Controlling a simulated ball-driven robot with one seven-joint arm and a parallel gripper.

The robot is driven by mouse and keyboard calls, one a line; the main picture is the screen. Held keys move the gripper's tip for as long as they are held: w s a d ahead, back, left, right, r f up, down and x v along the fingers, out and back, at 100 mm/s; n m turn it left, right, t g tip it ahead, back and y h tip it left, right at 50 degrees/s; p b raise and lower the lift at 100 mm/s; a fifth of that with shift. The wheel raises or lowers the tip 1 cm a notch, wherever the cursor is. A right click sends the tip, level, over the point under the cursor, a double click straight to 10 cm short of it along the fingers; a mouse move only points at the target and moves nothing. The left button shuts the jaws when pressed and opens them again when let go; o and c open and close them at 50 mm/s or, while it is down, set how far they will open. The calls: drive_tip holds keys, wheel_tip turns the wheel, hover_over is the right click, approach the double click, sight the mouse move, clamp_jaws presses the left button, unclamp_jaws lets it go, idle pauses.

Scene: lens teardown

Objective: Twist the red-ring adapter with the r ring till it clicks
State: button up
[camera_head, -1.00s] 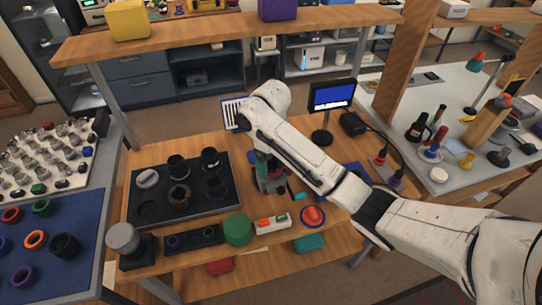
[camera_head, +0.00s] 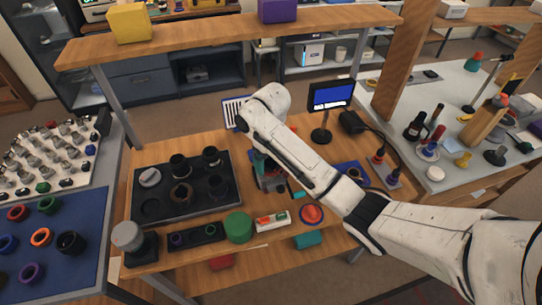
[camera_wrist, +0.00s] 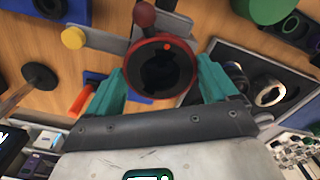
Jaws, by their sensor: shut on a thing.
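In the wrist view the red-ring adapter (camera_wrist: 128,70) is a dark round part with a red rim and a small orange-red dot at its upper right. My gripper (camera_wrist: 158,80) has its teal fingers shut on it, one at each side. A dark red knob (camera_wrist: 145,14) on a grey bracket stands just above the ring. In the head view my gripper (camera_head: 270,183) is low over the bench, right of the black tray, and mostly hidden by my arm. I cannot tell the letter ring or any mark alignment.
The black tray (camera_head: 146,190) holds several dark rings. A green cylinder (camera_head: 238,227), a red button (camera_head: 312,214) and a small dark case (camera_head: 195,238) sit along the bench front. A small screen (camera_head: 331,96) stands behind my arm. A shelf (camera_head: 230,33) spans above.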

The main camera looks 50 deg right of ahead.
idle(0.4)
drive_tip(key=shift+m, duration=0.5)
drive_tip(key=shift+c, duration=2.4)
drive_tip(key=o, duration=1.4)
drive_tip(key=shift+c, duration=0.2)
drive_tip(key=shift+r, duration=0.1)
